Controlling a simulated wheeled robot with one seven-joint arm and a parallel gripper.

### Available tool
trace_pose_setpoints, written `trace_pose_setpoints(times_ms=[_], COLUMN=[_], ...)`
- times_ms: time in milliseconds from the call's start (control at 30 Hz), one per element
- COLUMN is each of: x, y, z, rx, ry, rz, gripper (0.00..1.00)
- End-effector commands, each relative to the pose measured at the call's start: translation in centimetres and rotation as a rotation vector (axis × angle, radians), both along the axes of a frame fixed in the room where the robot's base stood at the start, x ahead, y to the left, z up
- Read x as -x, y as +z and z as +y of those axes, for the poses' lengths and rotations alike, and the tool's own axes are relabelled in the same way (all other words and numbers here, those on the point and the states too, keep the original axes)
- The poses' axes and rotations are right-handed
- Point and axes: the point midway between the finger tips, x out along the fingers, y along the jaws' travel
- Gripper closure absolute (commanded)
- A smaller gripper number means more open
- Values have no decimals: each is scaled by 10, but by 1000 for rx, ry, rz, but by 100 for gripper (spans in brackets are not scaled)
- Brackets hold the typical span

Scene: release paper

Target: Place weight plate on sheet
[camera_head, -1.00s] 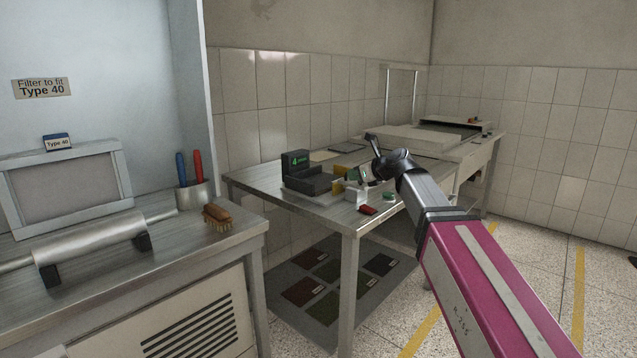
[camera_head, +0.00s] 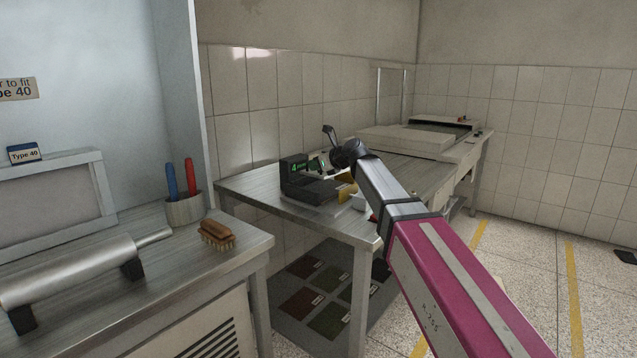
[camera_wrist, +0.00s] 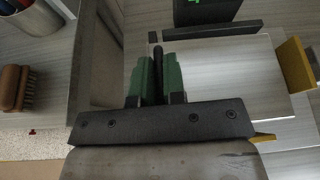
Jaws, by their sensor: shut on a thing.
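My gripper (camera_wrist: 157,78) has green fingers, shut on a thin dark piece (camera_wrist: 158,62) seen edge-on. It looks like the weight plate, but its face is hidden. In the wrist view the gripper is over a pale rectangular surface (camera_wrist: 225,72), which may be the sheet; the gap between them cannot be judged. In the head view my gripper (camera_head: 320,166) is over the metal table, beside a dark device with a green digit (camera_head: 298,180). My arm hides part of the table top there.
A bench on the left holds a brush (camera_head: 217,234), a pen cup (camera_head: 184,212) and a metal roller (camera_head: 70,272). Dark mats lie under the table.

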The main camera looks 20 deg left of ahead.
Motion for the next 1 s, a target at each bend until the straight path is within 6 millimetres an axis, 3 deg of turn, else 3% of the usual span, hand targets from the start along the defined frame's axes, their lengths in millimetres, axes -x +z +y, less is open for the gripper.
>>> trace_pose_setpoints(times_ms=[33, 200, 400, 667, 1000], x=[-13, -42, -65, -70, -70], y=[-5, -22, -37, -45, -80], z=[3, 6, 8, 8, 8], rx=[0, -1, -3, -2, -1], ry=[-1, -1, -2, 0, 0], rz=[-2, -1, -2, -3, -2], gripper=[100, 100, 100, 100, 100])
